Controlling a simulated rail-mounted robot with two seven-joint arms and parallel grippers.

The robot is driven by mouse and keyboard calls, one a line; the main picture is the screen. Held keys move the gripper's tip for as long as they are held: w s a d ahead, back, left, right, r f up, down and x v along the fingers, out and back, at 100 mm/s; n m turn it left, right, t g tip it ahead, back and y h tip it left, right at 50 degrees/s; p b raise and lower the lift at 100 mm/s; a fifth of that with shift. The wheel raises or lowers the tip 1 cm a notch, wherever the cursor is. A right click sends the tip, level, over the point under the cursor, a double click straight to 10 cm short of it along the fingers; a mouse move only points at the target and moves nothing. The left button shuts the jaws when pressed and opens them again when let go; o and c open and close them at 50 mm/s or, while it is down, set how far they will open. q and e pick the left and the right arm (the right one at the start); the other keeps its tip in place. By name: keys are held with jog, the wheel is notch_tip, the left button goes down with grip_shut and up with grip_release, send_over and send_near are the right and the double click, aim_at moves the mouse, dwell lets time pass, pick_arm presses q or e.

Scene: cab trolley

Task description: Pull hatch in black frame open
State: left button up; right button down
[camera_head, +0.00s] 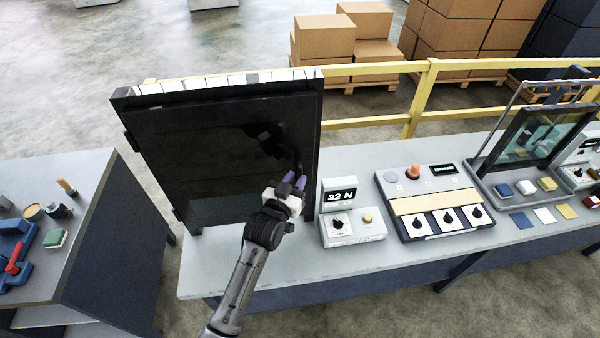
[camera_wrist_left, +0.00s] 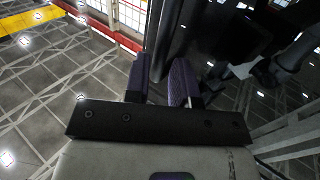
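The hatch (camera_head: 200,165) is a dark, glossy panel filling the upright black frame (camera_head: 312,130) on the left of the bench in the head view. It looks shut or nearly so. My left gripper (camera_head: 294,180) is at the panel's right side, low and near the frame's right post. Its two purple fingers also show in the left wrist view (camera_wrist_left: 163,82), a small gap apart, in front of dark, reflective surfaces. I cannot make out a handle or whether anything is between the fingers. My right gripper is in no view.
Right of the frame stand a small box reading 32 N (camera_head: 341,192), a control panel with dials (camera_head: 432,200) and a tilted glass lid (camera_head: 535,135). A yellow rail (camera_head: 420,95) runs behind. A side table (camera_head: 85,175) with tools is at the left.

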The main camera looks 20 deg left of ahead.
aim_at(299, 175)
pick_arm(q)
jog(key=shift+w+d, duration=0.1)
jog(key=shift+w, duration=1.4)
grip_shut()
